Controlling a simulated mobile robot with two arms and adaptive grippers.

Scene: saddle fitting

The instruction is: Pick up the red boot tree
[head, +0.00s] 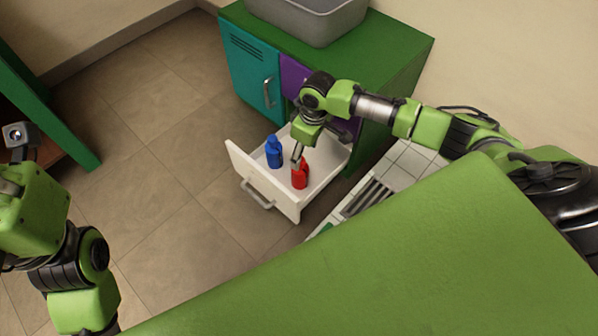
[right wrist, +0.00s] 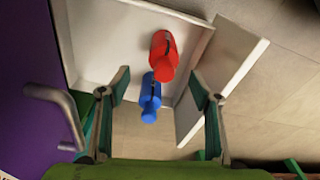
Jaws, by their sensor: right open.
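The red boot tree (head: 300,177) stands in the open white drawer (head: 268,184), close to the drawer's right wall in the head view. It also shows in the right wrist view (right wrist: 163,52). A blue boot tree (head: 274,153) stands left of it in the same drawer, and in the right wrist view (right wrist: 150,98) it appears just below the red one. My right gripper (head: 297,158) hangs over the drawer, right at the top of the red boot tree. Its fingers (right wrist: 160,76) are apart with nothing held; contact cannot be told. My left gripper's fingers are out of view.
The drawer is pulled out of a green cabinet (head: 392,52) with a teal door (head: 250,72) and a purple panel (head: 292,76). A grey bin (head: 310,20) sits on top. Tiled floor (head: 170,140) lies open to the left.

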